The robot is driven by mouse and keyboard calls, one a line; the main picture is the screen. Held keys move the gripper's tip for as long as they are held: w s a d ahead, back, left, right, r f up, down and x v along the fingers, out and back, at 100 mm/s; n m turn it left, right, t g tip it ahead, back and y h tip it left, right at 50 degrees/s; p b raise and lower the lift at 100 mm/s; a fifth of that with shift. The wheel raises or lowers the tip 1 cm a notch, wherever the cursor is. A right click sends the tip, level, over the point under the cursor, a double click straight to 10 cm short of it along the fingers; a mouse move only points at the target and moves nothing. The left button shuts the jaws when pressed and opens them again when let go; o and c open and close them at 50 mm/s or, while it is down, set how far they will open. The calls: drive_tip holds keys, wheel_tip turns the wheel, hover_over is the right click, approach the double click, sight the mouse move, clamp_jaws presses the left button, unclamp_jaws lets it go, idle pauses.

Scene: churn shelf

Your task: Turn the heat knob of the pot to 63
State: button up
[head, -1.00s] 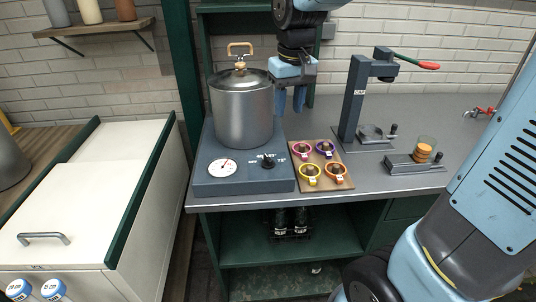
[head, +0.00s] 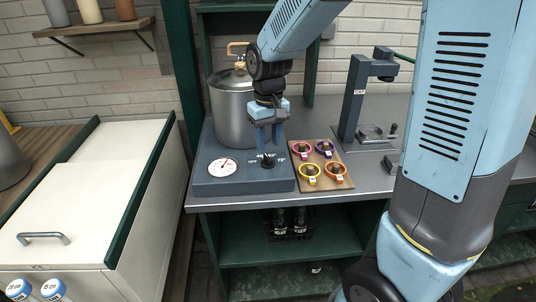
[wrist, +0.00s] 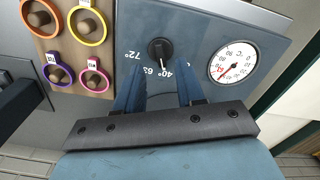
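The steel pot (head: 231,112) with a brass-coloured lid handle stands on the grey heater base (head: 230,185). The black heat knob (head: 268,160) is on the base's sloped top; it also shows in the wrist view (wrist: 160,49). Marks 72°, 63° and 40° lie around it; another is partly hidden by a finger. I cannot tell its exact setting. My gripper (head: 269,145) is above the knob, pointing down. In the wrist view my gripper (wrist: 160,72) is open and empty, its two blue fingers apart, with the knob just beyond the gap between them.
A round gauge (head: 222,167) is left of the knob. A brown board (head: 322,180) with several coloured rings stands close to the right. A dark press stand (head: 352,100) is further right. A white cabinet (head: 90,215) is at the left.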

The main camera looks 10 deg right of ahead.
sight(268, 157)
drive_tip(key=shift+f, duration=2.7)
clamp_jaws()
